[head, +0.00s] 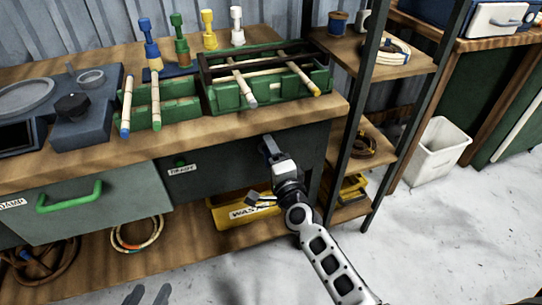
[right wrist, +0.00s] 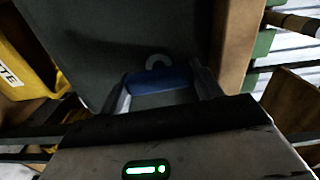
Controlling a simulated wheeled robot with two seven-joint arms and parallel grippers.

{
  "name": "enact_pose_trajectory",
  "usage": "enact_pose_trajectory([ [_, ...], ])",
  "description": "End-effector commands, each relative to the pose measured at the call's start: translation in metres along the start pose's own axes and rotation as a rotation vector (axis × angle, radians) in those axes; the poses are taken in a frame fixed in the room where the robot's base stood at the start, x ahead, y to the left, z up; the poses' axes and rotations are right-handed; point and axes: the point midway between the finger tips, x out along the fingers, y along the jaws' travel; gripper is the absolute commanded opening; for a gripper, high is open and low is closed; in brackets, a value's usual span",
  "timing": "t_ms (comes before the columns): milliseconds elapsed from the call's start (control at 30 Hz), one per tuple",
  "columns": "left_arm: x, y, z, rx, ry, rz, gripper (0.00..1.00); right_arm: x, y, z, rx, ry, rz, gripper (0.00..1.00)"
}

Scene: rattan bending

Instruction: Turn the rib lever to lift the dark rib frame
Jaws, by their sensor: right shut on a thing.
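The dark rib frame (head: 222,57) lies along the green forming block (head: 282,95) on the bench, with light rattan poles (head: 241,80) across it. My right gripper (head: 267,147) is at the dark front panel under the bench top. In the right wrist view its two fingers are closed around a blue lever handle (right wrist: 160,79), with a pale curved piece behind it. In the head view the handle is mostly hidden by the gripper. My left gripper (head: 148,294) shows only as two dark fingertips at the bottom edge, apart and empty.
A green knob (head: 180,161) with a small label is left of my right gripper. A drawer with a green handle (head: 70,196) is further left. A yellow bin (head: 232,213) stands below, and a shelf post (head: 352,130) rises close on the right. Open floor lies in front.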

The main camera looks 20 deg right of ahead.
Motion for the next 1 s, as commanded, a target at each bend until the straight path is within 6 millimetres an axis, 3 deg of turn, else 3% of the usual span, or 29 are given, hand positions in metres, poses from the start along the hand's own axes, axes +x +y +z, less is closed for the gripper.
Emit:
enact_pose_trajectory([
  [733, 0.0061, 0.0004, 0.0038, 0.003, -0.009, 0.006, 0.36, -0.0010, 0.0021, 0.0008, 0.088, -0.001, 0.003, 0.41],
  [767, 0.0061, 0.0004, 0.0038, 0.003, -0.009, 0.006, 0.36, -0.0010, 0.0021, 0.0008, 0.088, -0.001, 0.003, 0.69],
  [800, 0.0060, 0.0003, 0.0037, 0.004, -0.009, 0.006, 0.36, -0.0010, 0.0021, 0.0007, 0.088, -0.001, 0.003, 0.80],
  [833, 0.0060, 0.0003, 0.0036, 0.004, -0.008, 0.006, 0.36, -0.0009, 0.0021, 0.0007, 0.088, -0.001, 0.003, 0.85],
  [1000, 0.0055, 0.0002, 0.0028, 0.004, -0.006, 0.006, 0.36, -0.0005, 0.0013, 0.0004, 0.086, 0.000, 0.002, 0.85],
])
